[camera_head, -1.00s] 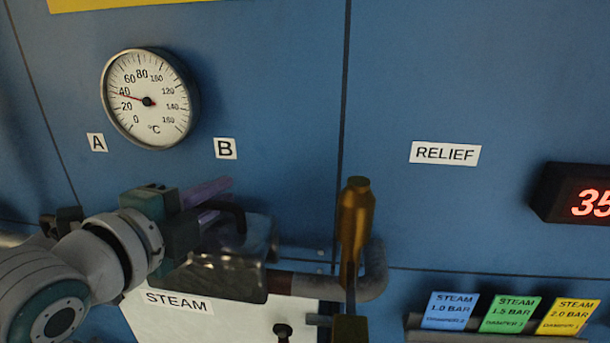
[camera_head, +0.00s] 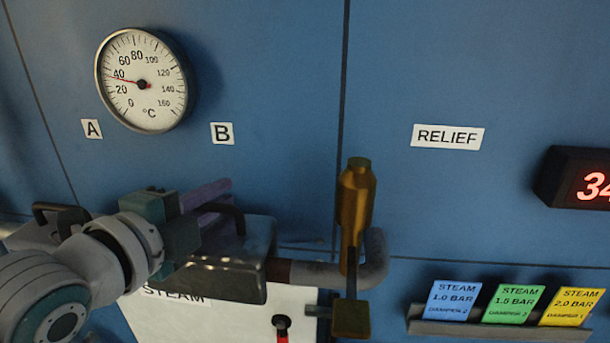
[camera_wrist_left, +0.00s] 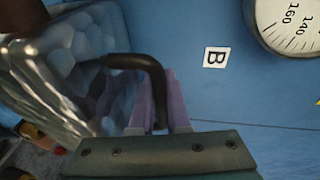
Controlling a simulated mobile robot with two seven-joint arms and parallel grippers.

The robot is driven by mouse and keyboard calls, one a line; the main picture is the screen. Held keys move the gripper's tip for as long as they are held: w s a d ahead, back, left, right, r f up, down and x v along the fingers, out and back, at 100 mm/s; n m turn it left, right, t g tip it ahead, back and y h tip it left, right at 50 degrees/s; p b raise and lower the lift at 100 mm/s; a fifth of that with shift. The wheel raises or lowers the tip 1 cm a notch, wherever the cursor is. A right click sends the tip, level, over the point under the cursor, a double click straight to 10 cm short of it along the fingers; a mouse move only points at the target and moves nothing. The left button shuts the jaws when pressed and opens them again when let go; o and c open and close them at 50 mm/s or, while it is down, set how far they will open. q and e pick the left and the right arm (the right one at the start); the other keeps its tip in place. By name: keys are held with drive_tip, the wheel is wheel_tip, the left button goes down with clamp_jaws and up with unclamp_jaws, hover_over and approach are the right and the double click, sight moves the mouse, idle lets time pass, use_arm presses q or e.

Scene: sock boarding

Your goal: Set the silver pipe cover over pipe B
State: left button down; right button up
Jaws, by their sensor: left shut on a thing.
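The silver pipe cover (camera_head: 230,278) is below the B label (camera_head: 222,133) in the head view, box-shaped with a hammered metal surface and a black handle (camera_wrist_left: 150,66). My left gripper (camera_head: 212,204), with purple fingers, is shut on that handle. The cover surrounds or hides the left part of pipe B (camera_head: 305,273), whose reddish-brown end and grey elbow emerge at its right. I cannot tell whether the cover rests fully on the pipe. The left wrist view shows the cover's dimpled wall (camera_wrist_left: 70,70) at the left. My right gripper is not in view.
A brass relief valve (camera_head: 356,205) stands right of the cover by the pipe elbow. Another black handle (camera_head: 60,210) shows behind my arm below the A label. A dial gauge (camera_head: 143,80) is above. A rack (camera_head: 470,328) with coloured cards is at lower right.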

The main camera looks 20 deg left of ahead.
use_arm(q)
drive_tip(key=shift+f+b, duration=0.75)
drive_tip(key=shift+f, duration=0.2)
drive_tip(key=c, duration=0.8)
unclamp_jaws()
drive_tip(key=s, duration=0.3)
drive_tip(key=s+r+b, duration=0.1)
drive_tip(key=s, duration=0.2)
drive_tip(key=s+r+b, duration=0.1)
drive_tip(key=s, duration=0.2)
drive_tip(key=shift+s, duration=0.35)
